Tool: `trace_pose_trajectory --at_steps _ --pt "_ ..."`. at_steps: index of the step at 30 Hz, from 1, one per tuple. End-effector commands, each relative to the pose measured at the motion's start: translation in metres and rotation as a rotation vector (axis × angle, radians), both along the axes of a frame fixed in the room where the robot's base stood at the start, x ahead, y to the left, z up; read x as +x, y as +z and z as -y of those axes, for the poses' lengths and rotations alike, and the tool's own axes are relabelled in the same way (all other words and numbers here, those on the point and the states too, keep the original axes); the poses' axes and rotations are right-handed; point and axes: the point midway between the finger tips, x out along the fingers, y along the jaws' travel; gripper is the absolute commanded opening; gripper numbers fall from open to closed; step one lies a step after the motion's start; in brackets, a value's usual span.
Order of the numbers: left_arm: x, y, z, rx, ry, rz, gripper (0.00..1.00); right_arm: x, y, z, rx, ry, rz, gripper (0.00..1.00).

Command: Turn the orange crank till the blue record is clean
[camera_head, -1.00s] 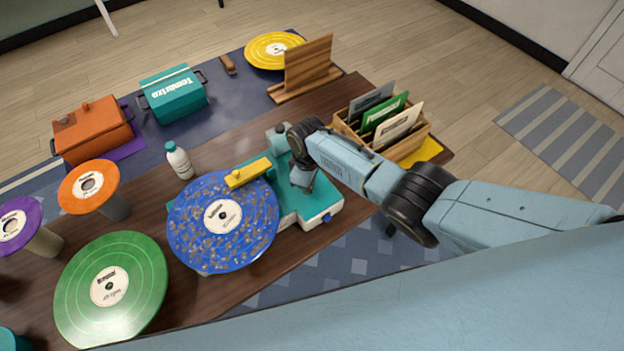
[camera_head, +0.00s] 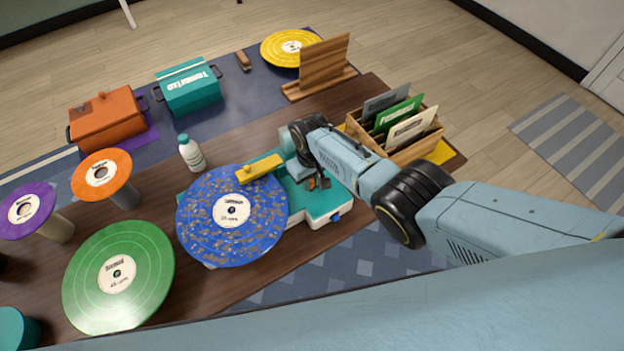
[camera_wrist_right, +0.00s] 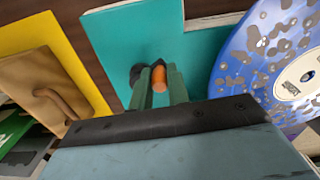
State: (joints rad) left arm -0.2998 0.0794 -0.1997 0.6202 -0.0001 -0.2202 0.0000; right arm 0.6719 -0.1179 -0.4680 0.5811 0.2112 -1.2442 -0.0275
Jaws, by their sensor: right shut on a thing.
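The blue record (camera_head: 215,232) lies flat on the teal record cleaner (camera_head: 322,200), with grey-brown dirt patches over much of its surface. A yellow arm (camera_head: 262,168) reaches over the record's edge. The orange crank (camera_wrist_right: 159,77) shows in the right wrist view between the fingers of my right gripper (camera_wrist_right: 158,85), which is shut on it. In the head view the right gripper (camera_head: 318,182) is over the cleaner's right part, and the crank is mostly hidden there. The record also shows in the right wrist view (camera_wrist_right: 258,70), still spotted. My left gripper is not in view.
A white bottle with a teal cap (camera_head: 191,153) stands behind the record. A green record (camera_head: 140,285), an orange record (camera_head: 88,185) and a purple record (camera_head: 40,200) are to the left. A wooden box of sleeves (camera_head: 427,145) stands right, close to my right arm.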

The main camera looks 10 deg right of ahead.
Motion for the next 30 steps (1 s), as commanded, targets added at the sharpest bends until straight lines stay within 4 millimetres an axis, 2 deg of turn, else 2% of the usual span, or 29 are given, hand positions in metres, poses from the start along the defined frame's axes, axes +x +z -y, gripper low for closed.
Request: trace_pose_trajectory --at_steps 10,11,15,25,30 --pt "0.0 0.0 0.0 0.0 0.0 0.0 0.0 0.002 0.002 -0.002 0.004 0.0 0.005 0.0" --pt "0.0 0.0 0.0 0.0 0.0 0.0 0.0 0.002 0.002 -0.002 0.004 0.0 0.005 0.2" --pt "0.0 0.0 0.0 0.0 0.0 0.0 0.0 0.001 0.001 -0.002 0.003 0.0 0.004 0.38" --pt "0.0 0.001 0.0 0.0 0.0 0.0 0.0 0.001 0.003 -0.001 0.002 0.0 0.001 0.39" --pt "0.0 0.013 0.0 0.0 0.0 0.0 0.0 0.001 0.022 -0.001 0.002 0.0 0.003 0.39"
